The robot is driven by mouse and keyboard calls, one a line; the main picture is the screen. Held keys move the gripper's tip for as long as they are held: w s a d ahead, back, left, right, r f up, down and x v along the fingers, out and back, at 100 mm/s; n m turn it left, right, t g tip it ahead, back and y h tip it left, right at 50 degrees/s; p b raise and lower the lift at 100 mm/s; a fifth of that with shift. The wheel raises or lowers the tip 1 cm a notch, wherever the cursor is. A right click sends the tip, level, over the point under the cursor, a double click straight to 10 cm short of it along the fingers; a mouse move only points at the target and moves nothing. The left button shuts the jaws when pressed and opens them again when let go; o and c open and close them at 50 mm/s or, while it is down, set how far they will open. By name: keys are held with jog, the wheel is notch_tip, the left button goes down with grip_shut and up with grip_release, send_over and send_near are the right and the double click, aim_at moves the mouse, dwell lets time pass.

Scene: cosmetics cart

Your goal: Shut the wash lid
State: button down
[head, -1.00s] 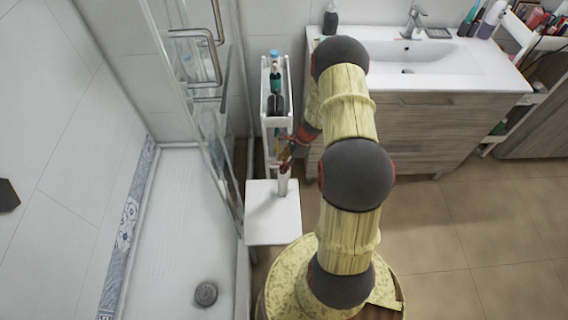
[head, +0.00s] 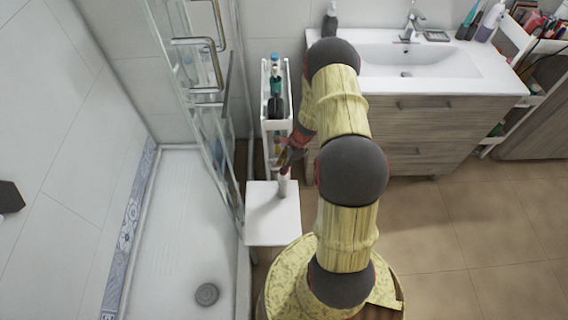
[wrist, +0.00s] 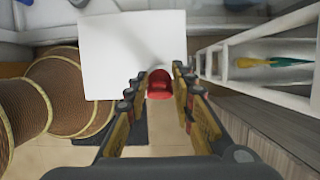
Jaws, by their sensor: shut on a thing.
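A small pale bottle (head: 284,187), the wash, stands upright on a white stool top (head: 262,222) in the head view. My gripper (head: 287,160) is at its top end, pointing down. In the wrist view my gripper (wrist: 159,78) has its two fingers closed in on a small red piece (wrist: 160,86), which looks like the wash lid. The bottle's body is hidden beneath the red piece in that view. How far the lid is open cannot be told.
A narrow white cart (head: 264,104) with bottles stands just behind the stool. The glass shower door (head: 207,130) is close on the left. The sink cabinet (head: 440,125) stands at the back right. Open floor (head: 470,240) lies to the right.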

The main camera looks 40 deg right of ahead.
jog(key=p, duration=0.3)
jog(key=shift+a+r+g+h, duration=0.1)
jog(key=shift+a+g+h, duration=0.2)
jog(key=shift+g+h, duration=0.1)
jog(key=p, duration=0.3)
jog(key=shift+h, duration=0.4)
jog(key=shift+w+f+g+p, duration=0.2)
jog(key=shift+f+g+p, duration=0.15)
jog(key=shift+p, duration=0.8)
jog(key=c, duration=1.6)
grip_release()
jog(key=shift+o, duration=0.6)
notch_tip(320, 180, up, 12)
jog(key=s, duration=0.1)
jog(key=shift+d, duration=0.45)
